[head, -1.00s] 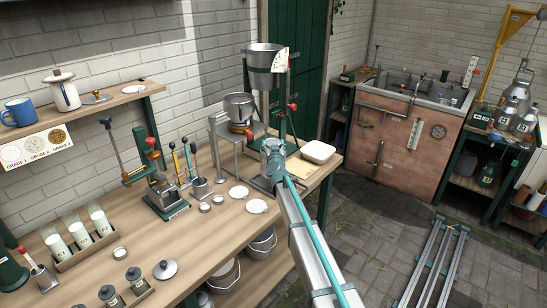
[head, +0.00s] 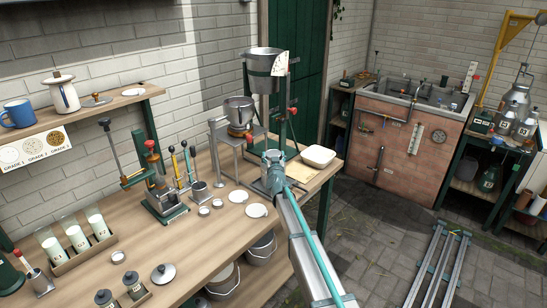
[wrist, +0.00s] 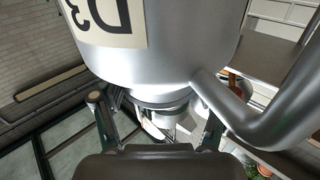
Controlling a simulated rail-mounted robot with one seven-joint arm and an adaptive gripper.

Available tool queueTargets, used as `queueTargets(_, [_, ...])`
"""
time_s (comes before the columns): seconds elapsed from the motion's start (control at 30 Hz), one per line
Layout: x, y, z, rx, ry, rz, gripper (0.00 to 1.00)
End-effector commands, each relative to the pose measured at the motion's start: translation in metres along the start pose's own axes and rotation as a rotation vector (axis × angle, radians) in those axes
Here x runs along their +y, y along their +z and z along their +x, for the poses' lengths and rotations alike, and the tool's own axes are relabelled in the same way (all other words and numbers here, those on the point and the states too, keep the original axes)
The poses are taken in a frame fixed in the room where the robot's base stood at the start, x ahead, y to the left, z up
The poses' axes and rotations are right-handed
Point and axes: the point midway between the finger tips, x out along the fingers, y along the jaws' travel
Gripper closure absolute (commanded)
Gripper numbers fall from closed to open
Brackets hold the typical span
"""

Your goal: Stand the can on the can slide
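A large silver metal can (wrist: 170,45) fills the upper middle of the wrist view, very close, with an upside-down label reading D3 and a curved handle on the right. My gripper (wrist: 156,112) shows below it with its two fingers spread wide apart. The can's narrower lower part in the picture appears between the fingers, with visible gaps and no clear contact. A frame of parallel metal rails (head: 438,262), perhaps the can slide, lies on the paving at the lower right.
Several silver cans (head: 505,122) stand on a green stand at the far right under a yellow hoist (head: 495,55). A brick sink (head: 405,145) stands at the back. The wooden bench (head: 150,235) on the left is crowded. Paving between bench and rails is open.

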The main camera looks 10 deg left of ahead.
Motion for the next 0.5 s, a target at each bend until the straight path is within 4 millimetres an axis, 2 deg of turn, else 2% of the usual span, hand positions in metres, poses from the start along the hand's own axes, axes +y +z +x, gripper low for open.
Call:
queueTargets(0.03, [0.0, -0.0001, 0.0, 0.0, 0.0, 0.0, 0.12])
queueTargets(0.1, [0.0, 0.0, 0.0, 0.0, 0.0, 0.0, 0.06])
queueTargets(0.5, [0.0, -0.0038, 0.0, 0.0, 0.0, 0.0, 0.06])
